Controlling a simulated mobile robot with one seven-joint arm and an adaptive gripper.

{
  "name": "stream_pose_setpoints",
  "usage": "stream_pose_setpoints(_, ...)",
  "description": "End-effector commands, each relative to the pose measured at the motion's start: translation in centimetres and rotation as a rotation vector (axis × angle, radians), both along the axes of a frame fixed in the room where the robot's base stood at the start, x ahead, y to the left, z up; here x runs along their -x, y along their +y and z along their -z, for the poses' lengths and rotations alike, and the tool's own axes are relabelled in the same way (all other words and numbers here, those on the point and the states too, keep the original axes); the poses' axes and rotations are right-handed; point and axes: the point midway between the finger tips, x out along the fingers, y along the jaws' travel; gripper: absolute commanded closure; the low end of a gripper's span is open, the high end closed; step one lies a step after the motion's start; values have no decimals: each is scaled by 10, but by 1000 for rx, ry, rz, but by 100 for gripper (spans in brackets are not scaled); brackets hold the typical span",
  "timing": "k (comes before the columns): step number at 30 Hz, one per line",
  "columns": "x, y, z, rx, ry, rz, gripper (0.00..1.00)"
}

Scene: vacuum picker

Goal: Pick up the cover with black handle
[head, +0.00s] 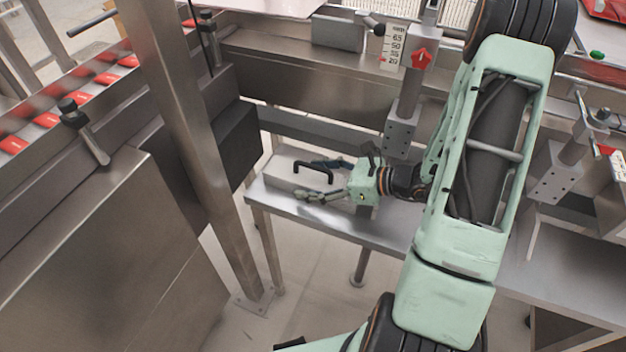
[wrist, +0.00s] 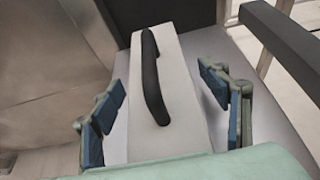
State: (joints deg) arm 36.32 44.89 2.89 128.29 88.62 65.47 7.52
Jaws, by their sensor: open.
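The cover (head: 285,172) is a pale grey-white block with a black handle (head: 314,166) on top. It lies on a metal table at the centre of the head view. In the wrist view the cover (wrist: 178,108) runs away from me, with the black handle (wrist: 151,80) along its top. My gripper (head: 322,178) is open, its fingers pointing left in the head view. In the wrist view my gripper (wrist: 163,105) has its blue-padded fingers on either side of the cover and handle, with gaps visible. The near end of the cover is hidden by my gripper body.
The metal table (head: 380,232) has bare surface around the cover. A dark grey box and steel post (head: 180,110) stand left of it. Red items (head: 82,98) line a conveyor at left.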

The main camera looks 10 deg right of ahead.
Motion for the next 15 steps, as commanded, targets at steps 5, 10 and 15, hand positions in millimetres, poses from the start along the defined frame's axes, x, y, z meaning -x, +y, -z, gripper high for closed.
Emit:
stream_pose_setpoints(5, 0, 0, 0, 1, -1, 0, 36)
stream_pose_setpoints(10, 0, 0, 0, 1, -1, 0, 55)
stream_pose_setpoints(15, 0, 0, 0, 1, -1, 0, 73)
